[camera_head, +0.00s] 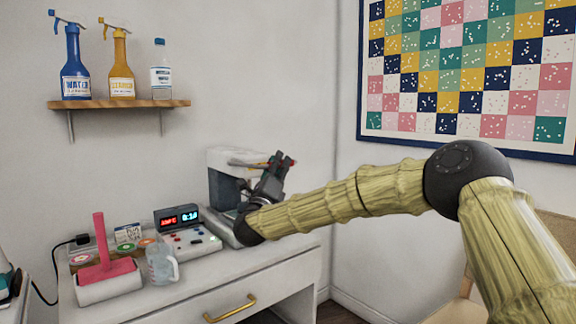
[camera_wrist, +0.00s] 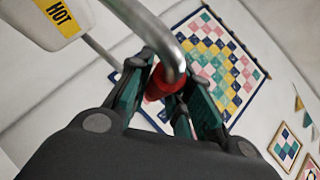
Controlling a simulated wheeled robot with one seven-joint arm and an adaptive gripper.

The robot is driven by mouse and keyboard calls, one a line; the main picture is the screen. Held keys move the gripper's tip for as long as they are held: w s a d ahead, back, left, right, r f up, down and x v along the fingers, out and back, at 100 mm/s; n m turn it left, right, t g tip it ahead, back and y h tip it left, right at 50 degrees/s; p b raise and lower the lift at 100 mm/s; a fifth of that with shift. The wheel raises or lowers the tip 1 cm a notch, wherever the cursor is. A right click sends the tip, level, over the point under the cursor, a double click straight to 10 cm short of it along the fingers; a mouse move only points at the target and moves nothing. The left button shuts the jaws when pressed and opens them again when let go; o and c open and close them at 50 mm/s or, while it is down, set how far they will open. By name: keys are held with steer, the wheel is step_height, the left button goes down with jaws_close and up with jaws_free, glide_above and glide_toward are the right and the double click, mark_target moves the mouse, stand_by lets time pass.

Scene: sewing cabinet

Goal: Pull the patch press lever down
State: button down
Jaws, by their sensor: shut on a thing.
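The patch press (camera_head: 222,178) is a white and grey machine at the back right of the cabinet top. In the wrist view, its white body (camera_wrist: 45,18) with a yellow HOT label is at the upper left. Its lever (camera_wrist: 150,30) is a bent metal bar with a red grip (camera_wrist: 157,84). My gripper (camera_wrist: 168,80) is shut on the red grip, one finger on each side. In the head view my gripper (camera_head: 275,170) is at the right side of the press and hides part of it. The lever's far end is unclear there.
A control box (camera_head: 190,240) with a lit display stands left of the press, with a glass mug (camera_head: 161,264) before it. A pink upright handle (camera_head: 101,242) on a white base is further left. A shelf (camera_head: 120,104) with bottles hangs above.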

steer(key=shift+w+f+b, duration=0.1)
steer(key=shift+f+b, duration=1)
steer(key=shift+f, duration=1.05)
steer(key=c, duration=1.5)
jaws_free()
steer(key=shift+o, duration=1)
steer(key=shift+d, duration=0.2)
steer(key=shift+a, duration=0.15)
steer(key=shift+s+a, duration=0.1)
steer(key=shift+s, duration=0.1)
steer(key=v, duration=1.1)
steer(key=shift+s+f, duration=0.2)
steer(key=shift+s, duration=0.15)
steer(key=shift+a, duration=0.15)
